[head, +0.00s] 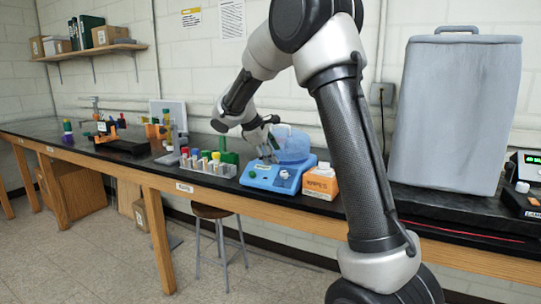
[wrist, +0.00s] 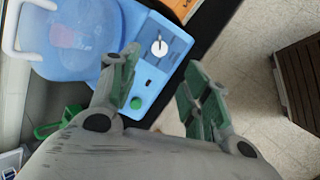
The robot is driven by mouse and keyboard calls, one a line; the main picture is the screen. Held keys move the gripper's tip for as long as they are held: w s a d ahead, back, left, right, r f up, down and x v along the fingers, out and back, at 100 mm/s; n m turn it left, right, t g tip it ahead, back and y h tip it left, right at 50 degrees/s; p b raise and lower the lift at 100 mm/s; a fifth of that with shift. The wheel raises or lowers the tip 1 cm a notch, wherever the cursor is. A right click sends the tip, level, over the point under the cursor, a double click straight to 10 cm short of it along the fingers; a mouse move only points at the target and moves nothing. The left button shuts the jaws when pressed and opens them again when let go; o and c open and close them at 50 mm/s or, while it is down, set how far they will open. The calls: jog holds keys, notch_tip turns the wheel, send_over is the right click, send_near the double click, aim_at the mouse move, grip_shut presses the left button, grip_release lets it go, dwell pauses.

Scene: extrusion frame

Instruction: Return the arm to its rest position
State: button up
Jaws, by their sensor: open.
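My gripper (head: 268,147) hangs at the end of my bent arm, over the front of the bench in the head view. In the wrist view my gripper (wrist: 157,90) is open, with its two green-padded fingers apart and nothing between them. A blue device (head: 272,178) with a translucent blue lid stands just behind and below it. In the wrist view the device (wrist: 160,75) shows a white knob and a green button close to the left finger. I cannot tell whether that finger touches the device.
An orange-and-white wipes box (head: 320,183) stands right of the device. A rack of colored-cap tubes (head: 208,165) stands left of it. A grey covered case (head: 455,110) fills the bench's right. A stool (head: 214,212) stands below. Floor (head: 240,275) before the bench is open.

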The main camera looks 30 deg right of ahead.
jog(key=s+f+m+g+y, duration=0.1)
jog(key=s+f+m+g, duration=0.1)
jog(key=s+f, duration=0.3)
jog(key=s+a+r+m+t+y, duration=0.1)
jog(key=s+r+m+y, duration=0.1)
jog(key=s, duration=0.9)
jog(key=s+a+r+m+t+y, duration=0.1)
jog(key=s+r+m+y, duration=0.1)
jog(key=s, duration=0.9)
jog(key=s+a+r+m+t+y, duration=0.1)
jog(key=s+m, duration=0.3)
jog(key=s, duration=0.7)
jog(key=shift+a+r+t+y, duration=0.2)
jog(key=shift+r+t+y, duration=0.25)
jog(key=shift+r, duration=0.45)
